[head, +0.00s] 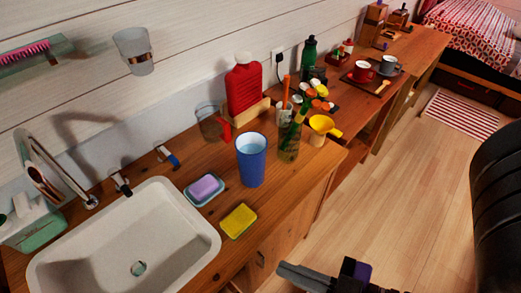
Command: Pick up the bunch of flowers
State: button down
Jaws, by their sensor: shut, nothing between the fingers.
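What looks like the bunch of flowers (313,95) is a small cluster of orange, white and green heads above green stems. The stems seem to stand in a clear glass (289,150) on the wooden counter, right of the blue cup. I cannot tell each bloom apart at this size. My gripper (284,269) is at the bottom of the view, in front of the counter and over the floor. It is shut and empty, well apart from the flowers.
A blue cup (251,160), yellow cup (321,128), yellow sponge (238,221) and soap dish (204,190) crowd the counter (225,264). A white sink (100,262) lies left. A red bottle (244,85) stands behind. The floor (400,200) at right is clear.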

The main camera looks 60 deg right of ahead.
aim_at(317, 89)
jog(key=i+j+z, duration=0.1)
jog(key=z, duration=0.35)
jog(key=j+z, duration=0.3)
jog(key=z, duration=0.15)
jog(key=j+z, duration=0.2)
jog(key=z, duration=0.25)
jog(key=j+z, duration=0.1)
jog(key=j, duration=0.4)
jog(key=k+j+z, duration=0.1)
jog(key=j, duration=0.4)
jog(key=k+j+z, duration=0.15)
jog(key=j, duration=0.35)
jog(key=k+j+z, duration=0.1)
jog(key=j, duration=0.4)
